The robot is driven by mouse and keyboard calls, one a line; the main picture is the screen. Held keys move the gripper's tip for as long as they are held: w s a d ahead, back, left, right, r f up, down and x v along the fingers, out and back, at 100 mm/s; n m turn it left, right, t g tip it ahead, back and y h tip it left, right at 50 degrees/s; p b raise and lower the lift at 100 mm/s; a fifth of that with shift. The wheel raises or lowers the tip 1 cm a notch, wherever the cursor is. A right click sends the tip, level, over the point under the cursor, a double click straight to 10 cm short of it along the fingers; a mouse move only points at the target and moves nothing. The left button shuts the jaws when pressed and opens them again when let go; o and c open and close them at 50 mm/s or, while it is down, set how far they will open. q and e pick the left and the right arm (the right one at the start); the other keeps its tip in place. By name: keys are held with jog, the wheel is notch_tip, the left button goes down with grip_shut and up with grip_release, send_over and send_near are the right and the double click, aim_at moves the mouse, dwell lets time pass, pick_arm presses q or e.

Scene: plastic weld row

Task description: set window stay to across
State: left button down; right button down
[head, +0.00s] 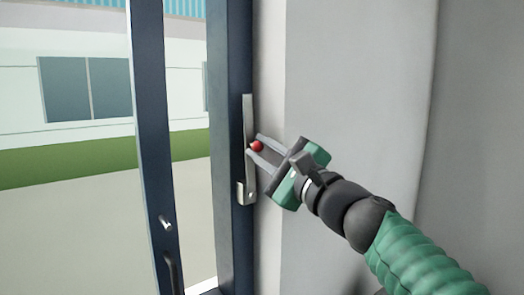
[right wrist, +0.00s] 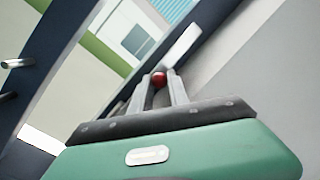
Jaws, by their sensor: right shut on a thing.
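The window stay (head: 249,125) is a pale metal bar standing upright along the dark blue window frame post. Its lower end sits in a metal bracket (head: 243,193). A red knob (head: 257,146) sticks out from the bar near its middle. My right gripper (head: 254,146) reaches in from the right and is shut on the red knob. In the right wrist view the red knob (right wrist: 159,79) shows between the two grey fingertips, with the pale bar (right wrist: 183,46) beyond it. My left gripper is not in view.
A dark blue sash (head: 153,130) stands ajar at the left, with a small metal pin (head: 165,223) and a dark handle (head: 171,270) low on it. A grey wall (head: 360,100) fills the right side. Outside are grass and a pale building.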

jog(key=shift+w+f, duration=0.1)
jog(key=shift+f, duration=0.25)
jog(key=s+a+f+n+g+y+b, duration=0.1)
jog(key=s+a+f+n+g+b, duration=0.1)
jog(key=n+b, duration=0.6)
jog(key=s+a+f+n+g+b, duration=0.3)
jog(key=a+f+n+b, duration=0.3)
jog(key=n, duration=0.7)
notch_tip(320, 180, down, 2)
jog(key=s+b, duration=0.1)
jog(key=b, duration=0.2)
jog(key=shift+s+a+f+y+b, duration=0.15)
jog(key=shift+a+f+y+b, duration=0.15)
jog(key=shift+y, duration=0.1)
jog(key=c, duration=1.6)
grip_release()
jog(key=shift+f, duration=0.1)
jog(key=shift+c, duration=0.2)
jog(key=shift+o, duration=0.5)
jog(key=shift+s+d+r, duration=0.15)
jog(key=shift+d+r, duration=0.05)
